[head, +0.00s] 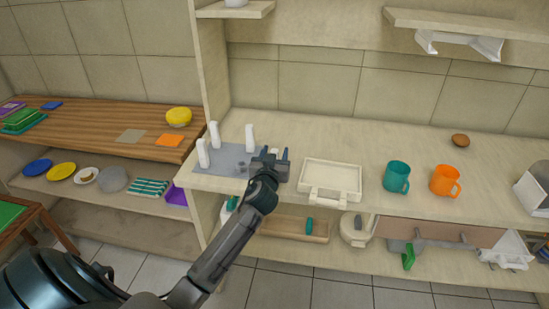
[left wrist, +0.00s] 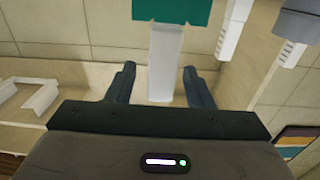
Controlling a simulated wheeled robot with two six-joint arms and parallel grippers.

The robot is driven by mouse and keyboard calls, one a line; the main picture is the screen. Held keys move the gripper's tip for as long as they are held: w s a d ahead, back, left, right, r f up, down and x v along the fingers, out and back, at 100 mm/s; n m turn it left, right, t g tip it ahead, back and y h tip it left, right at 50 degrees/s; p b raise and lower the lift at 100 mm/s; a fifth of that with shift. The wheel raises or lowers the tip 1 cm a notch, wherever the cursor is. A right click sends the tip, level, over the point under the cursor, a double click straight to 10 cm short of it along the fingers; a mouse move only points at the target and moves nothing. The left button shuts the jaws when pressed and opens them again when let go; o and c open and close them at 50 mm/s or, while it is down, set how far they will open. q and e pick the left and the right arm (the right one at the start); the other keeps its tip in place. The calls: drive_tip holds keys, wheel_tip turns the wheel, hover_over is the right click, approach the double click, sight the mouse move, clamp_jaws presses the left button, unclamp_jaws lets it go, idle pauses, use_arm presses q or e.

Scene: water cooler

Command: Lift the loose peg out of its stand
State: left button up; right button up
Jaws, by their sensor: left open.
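Three upright white pegs stand at the counter's left end: a left one (head: 203,153), a middle one (head: 214,136) and a right one (head: 249,138). I cannot tell which is loose. My left gripper (head: 274,154) is open, in front of and slightly right of the right peg. In the left wrist view, which looks upside down, a white peg (left wrist: 165,65) with a teal part (left wrist: 172,12) shows between the open fingers (left wrist: 158,85), with gaps on both sides. Two more white pegs (left wrist: 234,30) (left wrist: 290,52) with grey parts show to the right. My right gripper is out of view.
A grey mat (head: 210,168) lies under the pegs. A cream tray (head: 331,164), a teal mug (head: 397,176) and an orange mug (head: 445,180) stand to the right. A side panel (head: 215,65) rises at the left, and a shelf (head: 470,22) hangs above.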

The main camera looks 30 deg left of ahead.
use_arm(q)
drive_tip(key=shift+x, duration=0.9)
drive_tip(key=shift+s, duration=0.1)
drive_tip(key=shift+c, duration=0.5)
clamp_jaws()
